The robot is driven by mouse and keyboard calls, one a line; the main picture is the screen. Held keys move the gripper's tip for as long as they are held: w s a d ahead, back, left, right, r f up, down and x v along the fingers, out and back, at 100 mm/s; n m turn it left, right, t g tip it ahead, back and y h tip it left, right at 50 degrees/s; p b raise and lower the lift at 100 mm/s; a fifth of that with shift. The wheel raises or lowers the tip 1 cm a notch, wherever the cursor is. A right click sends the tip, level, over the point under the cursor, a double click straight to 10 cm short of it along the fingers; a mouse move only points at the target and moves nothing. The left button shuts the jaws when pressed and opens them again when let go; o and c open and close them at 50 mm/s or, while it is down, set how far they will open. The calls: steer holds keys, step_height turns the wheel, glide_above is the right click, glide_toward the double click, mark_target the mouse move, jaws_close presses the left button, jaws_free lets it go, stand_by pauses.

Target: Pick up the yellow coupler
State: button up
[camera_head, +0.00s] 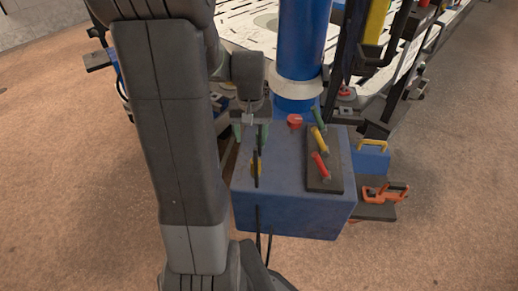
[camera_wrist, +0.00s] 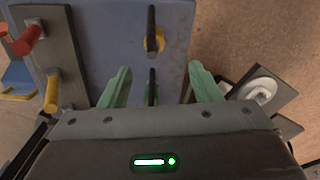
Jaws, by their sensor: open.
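The yellow coupler (camera_head: 255,167) is a yellow collar with a black stem at the left part of the blue box. In the wrist view the yellow coupler (camera_wrist: 159,42) lies ahead of the fingertips, apart from them. My gripper (camera_head: 250,132) is open above the box's left side, with green fingers partly hidden by my arm. In the wrist view my gripper (camera_wrist: 158,72) has a second black stem (camera_wrist: 152,82) with a green base between its fingers. I cannot tell whether they touch it.
A dark plate (camera_head: 325,184) on the box (camera_head: 290,215) carries red (camera_head: 320,166), yellow (camera_head: 319,140) and green (camera_head: 317,114) handle-like pieces. A red knob (camera_head: 295,121) sits behind. A blue column (camera_head: 303,45) rises at the back. Orange clamps (camera_head: 384,193) lie right.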

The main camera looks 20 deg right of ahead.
mark_target(255, 163)
steer(key=shift+w+d+f, duration=0.2)
steer(key=shift+d+f, duration=0.05)
steer(key=shift+f, duration=0.05)
step_height(255, 163, down, 8)
steer(key=shift+s+a+r+b, duration=0.1)
steer(key=shift+b, duration=0.7)
steer(key=shift+s+d+f+b, duration=0.1)
steer(key=shift+f+b, duration=0.05)
steer(key=shift+f, duration=0.75)
steer(key=shift+d+f+b, duration=0.15)
steer(key=shift+f+b, duration=0.05)
steer(key=shift+f, duration=0.75)
steer(key=shift+s+d+f+b, duration=0.1)
steer(key=shift+f+b, duration=0.05)
steer(key=shift+f, duration=0.75)
steer(key=c, duration=1.2)
steer(key=shift+r, duration=0.1)
